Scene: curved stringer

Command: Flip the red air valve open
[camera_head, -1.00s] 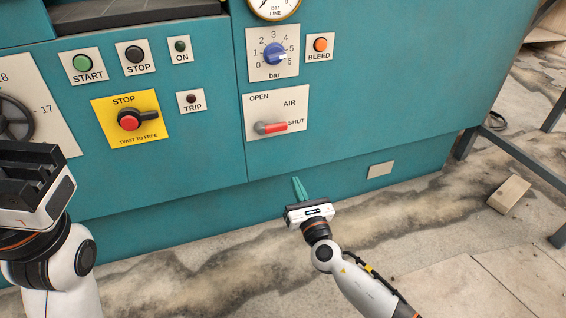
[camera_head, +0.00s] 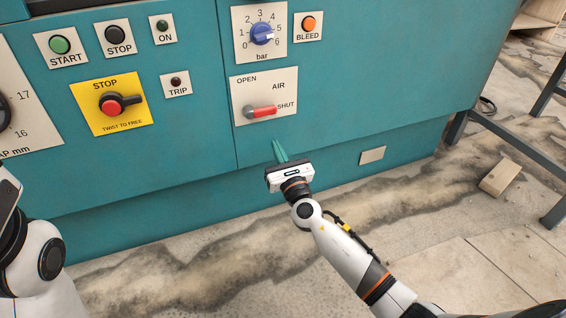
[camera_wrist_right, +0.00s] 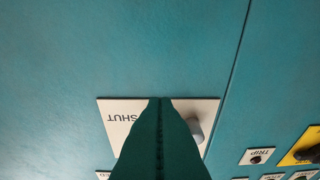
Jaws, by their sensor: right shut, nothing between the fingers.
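The red air valve lever (camera_head: 262,111) lies roughly level on its cream plate (camera_head: 245,87), with its red handle pointing right at SHUT. OPEN is printed at the plate's upper left. My right gripper (camera_head: 279,150) is shut and empty, its green fingers just below the plate and apart from the lever in the head view. In the right wrist view the shut fingers (camera_wrist_right: 160,130) cover the middle of the plate (camera_wrist_right: 115,112); only a grey end of the valve (camera_wrist_right: 196,129) shows beside them. My left gripper (camera_head: 8,205) is mostly cut off at the left edge.
A blue pressure knob (camera_head: 262,33) and an orange BLEED button (camera_head: 308,23) sit above the valve. A yellow STOP plate (camera_head: 88,92) with a red switch (camera_head: 112,104) is to the left. A wooden block (camera_head: 499,178) lies on the floor at right.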

